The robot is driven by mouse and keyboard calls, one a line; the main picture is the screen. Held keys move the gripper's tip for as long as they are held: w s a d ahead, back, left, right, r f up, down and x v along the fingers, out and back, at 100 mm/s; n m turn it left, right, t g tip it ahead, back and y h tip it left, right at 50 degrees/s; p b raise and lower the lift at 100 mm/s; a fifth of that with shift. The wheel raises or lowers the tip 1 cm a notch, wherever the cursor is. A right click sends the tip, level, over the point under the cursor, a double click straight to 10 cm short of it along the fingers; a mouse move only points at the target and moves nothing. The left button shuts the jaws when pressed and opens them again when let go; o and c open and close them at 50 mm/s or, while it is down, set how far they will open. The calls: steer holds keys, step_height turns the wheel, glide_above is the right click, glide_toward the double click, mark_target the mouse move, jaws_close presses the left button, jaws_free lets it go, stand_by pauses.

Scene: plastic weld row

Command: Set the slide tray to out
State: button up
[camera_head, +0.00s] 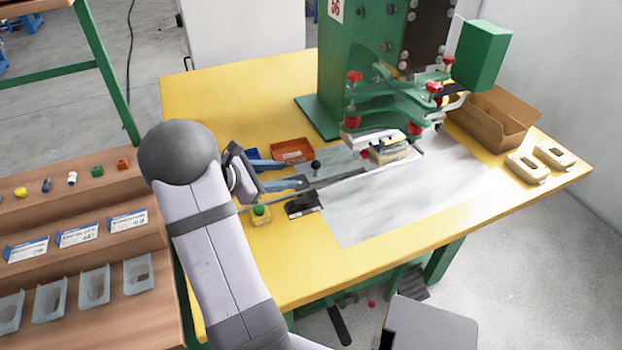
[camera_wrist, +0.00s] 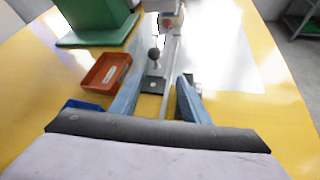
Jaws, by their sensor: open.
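The slide tray (camera_head: 390,152) sits under the head of the green press, at the right end of thin metal rails, with a pale part on it. A dark ball knob (camera_head: 315,165) stands upright toward the left end of the slide; it also shows in the wrist view (camera_wrist: 154,54). My gripper (camera_head: 297,173) is open, with its two blue fingers pointing at the knob. In the wrist view my gripper (camera_wrist: 160,78) has its fingers spread, and the knob appears just beyond them, nearer the left finger. I see no contact with the knob.
The green press (camera_head: 345,65) stands at the back. An orange bin (camera_head: 292,151) lies close beside my gripper. A yellow-green button box (camera_head: 261,214) and a black box (camera_head: 303,205) are in front. A cardboard box (camera_head: 485,125) is at right. The yellow table (camera_head: 400,240) is clear in front.

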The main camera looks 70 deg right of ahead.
mark_target(312, 165)
steer(key=shift+n+h, duration=0.5)
steer(key=d, duration=0.2)
steer(key=s+d, duration=0.1)
steer(key=d, duration=0.1)
steer(key=shift+s+f+b, duration=0.1)
steer(key=shift+f+b, duration=0.15)
steer(key=shift+b, duration=0.05)
steer(key=shift+p+x, duration=0.35)
steer(key=shift+x, duration=3.2)
steer(key=shift+s, duration=0.1)
steer(key=shift+a, duration=0.1)
jaws_close()
